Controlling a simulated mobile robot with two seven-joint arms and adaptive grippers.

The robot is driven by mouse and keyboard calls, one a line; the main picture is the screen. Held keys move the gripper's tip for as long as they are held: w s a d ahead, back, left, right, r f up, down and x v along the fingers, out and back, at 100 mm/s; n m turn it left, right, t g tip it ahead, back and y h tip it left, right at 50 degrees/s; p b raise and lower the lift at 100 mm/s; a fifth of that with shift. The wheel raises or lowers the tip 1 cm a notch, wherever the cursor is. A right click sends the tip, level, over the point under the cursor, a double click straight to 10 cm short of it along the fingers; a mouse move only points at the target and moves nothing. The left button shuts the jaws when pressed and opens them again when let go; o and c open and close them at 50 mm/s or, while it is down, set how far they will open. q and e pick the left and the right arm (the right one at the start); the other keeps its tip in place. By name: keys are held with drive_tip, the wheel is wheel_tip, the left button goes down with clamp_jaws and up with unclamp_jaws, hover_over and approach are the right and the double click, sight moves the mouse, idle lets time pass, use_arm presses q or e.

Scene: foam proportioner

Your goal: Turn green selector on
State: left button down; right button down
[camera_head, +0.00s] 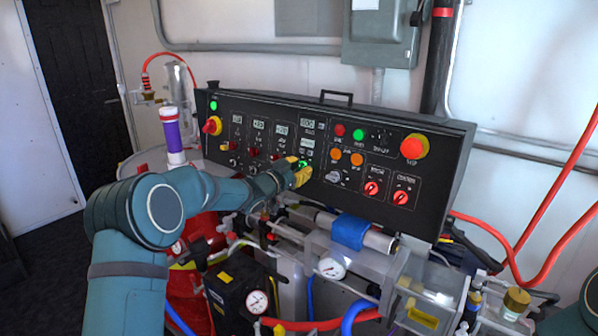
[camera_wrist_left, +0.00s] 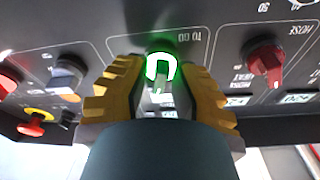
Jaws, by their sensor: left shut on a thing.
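The green selector (camera_wrist_left: 161,68) is a knob with a lit green ring on the black control panel. In the left wrist view, which looks upside down, its pale handle sits between the two yellow ribbed fingers of my left gripper (camera_wrist_left: 160,88). In the head view my left gripper (camera_head: 299,175) reaches the middle of the panel face and is shut on the selector. Only a green glow of the selector (camera_head: 303,163) shows there; the fingers hide the rest. My right gripper is out of view.
The control panel (camera_head: 455,165) carries red knobs, small displays, lit buttons and a red-and-yellow emergency stop (camera_head: 414,146). A red selector (camera_wrist_left: 265,58) sits beside the green one. Pump machinery with a blue-wrapped cylinder (camera_head: 349,231) and red hoses crowds the space below.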

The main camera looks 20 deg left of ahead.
use_arm(q)
drive_tip(key=shift+r+m+h, duration=0.25)
drive_tip(key=shift+m+h, duration=0.15)
drive_tip(key=shift+m, duration=1)
drive_tip(key=shift+m+g, duration=0.3)
drive_tip(key=c, duration=1)
unclamp_jaws()
drive_tip(key=shift+d, duration=0.1)
drive_tip(key=shift+c, duration=0.2)
drive_tip(key=shift+w+f, duration=0.1)
drive_tip(key=shift+f, duration=0.05)
drive_tip(key=v, duration=1.2)
